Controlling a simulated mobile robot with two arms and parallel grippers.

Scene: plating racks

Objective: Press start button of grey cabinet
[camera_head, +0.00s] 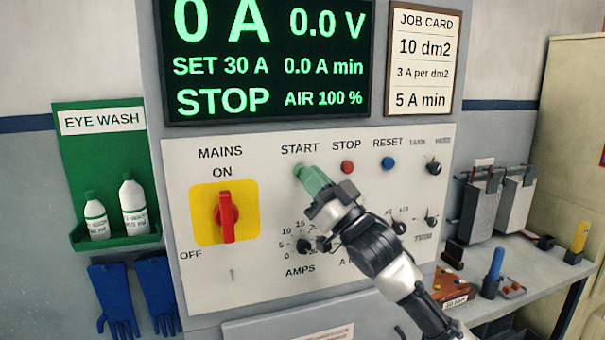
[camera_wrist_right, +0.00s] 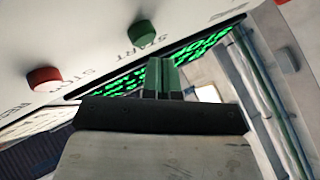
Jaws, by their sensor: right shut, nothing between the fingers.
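The grey cabinet's pale panel (camera_head: 270,255) fills the middle of the head view. Its green START button (camera_head: 298,169) is partly hidden behind my right gripper's green fingers. My right gripper (camera_head: 312,178) reaches in from the lower right, shut and empty, with its fingertips close to the button. In the right wrist view the whole START button (camera_wrist_right: 141,32) shows, just beyond the fingertips (camera_wrist_right: 160,62) and slightly left of them, with a gap visible in the picture. The display (camera_head: 265,60) reads STOP, 0 A and 0.0 V. My left gripper is out of view.
The red STOP button (camera_head: 347,167) and blue RESET button (camera_head: 388,163) sit right of START. A red mains switch (camera_head: 227,217) on a yellow plate is at left. Black knobs (camera_head: 303,246) stick out below. A bench (camera_head: 520,275) with equipment stands at right.

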